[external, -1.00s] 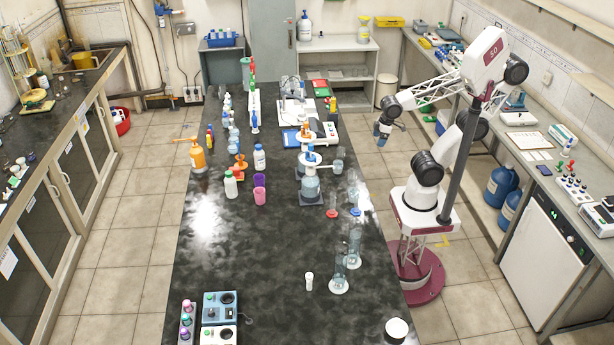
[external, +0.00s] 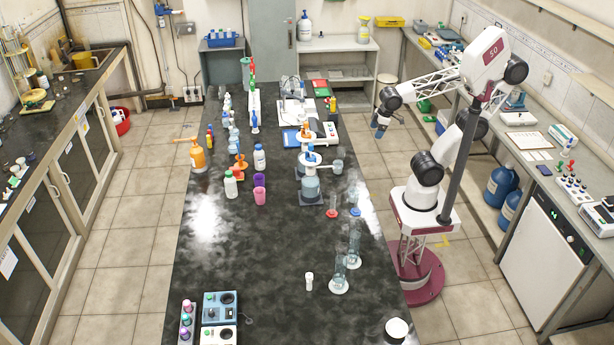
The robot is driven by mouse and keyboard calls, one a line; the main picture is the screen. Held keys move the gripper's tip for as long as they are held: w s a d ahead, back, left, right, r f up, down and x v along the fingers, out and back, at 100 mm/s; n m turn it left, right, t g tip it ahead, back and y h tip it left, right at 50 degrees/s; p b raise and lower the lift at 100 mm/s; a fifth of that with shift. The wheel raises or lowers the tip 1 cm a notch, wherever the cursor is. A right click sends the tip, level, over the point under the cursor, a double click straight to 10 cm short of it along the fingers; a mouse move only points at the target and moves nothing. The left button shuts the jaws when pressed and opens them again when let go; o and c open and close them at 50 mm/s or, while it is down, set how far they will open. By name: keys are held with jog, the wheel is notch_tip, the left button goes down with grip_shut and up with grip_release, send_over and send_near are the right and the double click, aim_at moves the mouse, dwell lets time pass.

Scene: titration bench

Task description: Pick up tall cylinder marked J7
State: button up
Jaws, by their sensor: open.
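Several clear tall cylinders stand on the right side of the dark bench. One has a red base (external: 333,201) and another has a blue base (external: 355,201). Two larger ones with pale bases, a farther cylinder (external: 355,240) and a nearer cylinder (external: 340,270), stand close together toward the front. No J7 mark is legible on any of them, so I cannot tell which is the marked one. My gripper (external: 379,134) is open and hangs past the bench's right edge, behind these cylinders and apart from them. Nothing shows between its fingers.
A stand with a blue-tinted flask (external: 311,185) is left of the cylinders. A small white bottle (external: 309,281) stands near the front pair. A white cup (external: 397,328) sits at the front right. The front middle is clear.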

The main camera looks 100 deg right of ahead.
jog(key=w+a+n+t, duration=0.1)
jog(key=w+a+t, duration=0.25)
jog(key=w, duration=0.65)
jog(key=w+a+r+n+t+y, duration=0.1)
jog(key=w+a+n+t+y, duration=0.1)
jog(key=w+a, duration=0.5)
jog(key=w+a+r+n+t+y, duration=0.1)
jog(key=w+a+n+t+y, duration=0.15)
jog(key=w+a, duration=0.45)
jog(key=s+a+f+n+g+y, duration=0.1)
jog(key=s+a+n+g+y, duration=0.3)
jog(key=a, duration=1)
jog(key=s+a+f+n+g+y, duration=0.15)
jog(key=a+n+y, duration=0.3)
jog(key=a, duration=1.05)
notch_tip(320, 180, down, 21)
jog(key=s, duration=0.1)
jog(key=shift+m+y, duration=0.3)
jog(key=shift+y, duration=0.1)
jog(key=shift+r, duration=0.1)
jog(key=shift+x, duration=1.3)
